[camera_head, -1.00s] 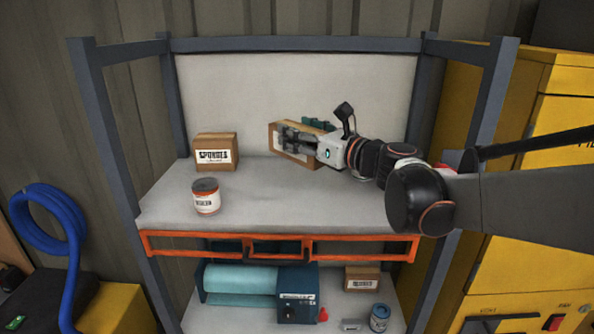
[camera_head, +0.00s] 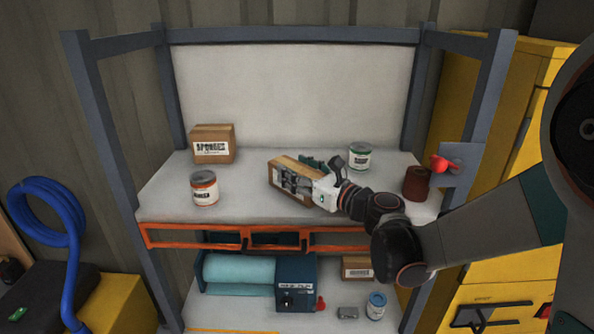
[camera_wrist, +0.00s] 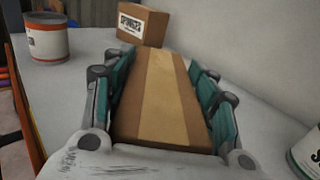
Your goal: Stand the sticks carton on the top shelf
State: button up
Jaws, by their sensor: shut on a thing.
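The sticks carton (camera_head: 296,163) is a brown box with a tape strip along its top; its label is not readable. My gripper (camera_head: 288,181) is shut on it, one teal-padded finger along each long side in the wrist view, where the carton (camera_wrist: 163,95) fills the middle. The carton is at the middle of the top shelf (camera_head: 240,200), close to its surface; I cannot tell whether it touches.
A sponges carton (camera_head: 213,144) and an orange-banded tin (camera_head: 204,188) stand to the left. A green-banded tin (camera_head: 360,156) and a dark red can (camera_head: 416,183) stand to the right. Grey posts frame the shelf. A lower shelf holds a teal roll (camera_head: 238,270).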

jog(key=shift+s+r, duration=0.1)
jog(key=o, duration=1.3)
jog(key=b+v, duration=0.2)
jog(key=v, duration=1)
jog(key=shift+b, duration=0.3)
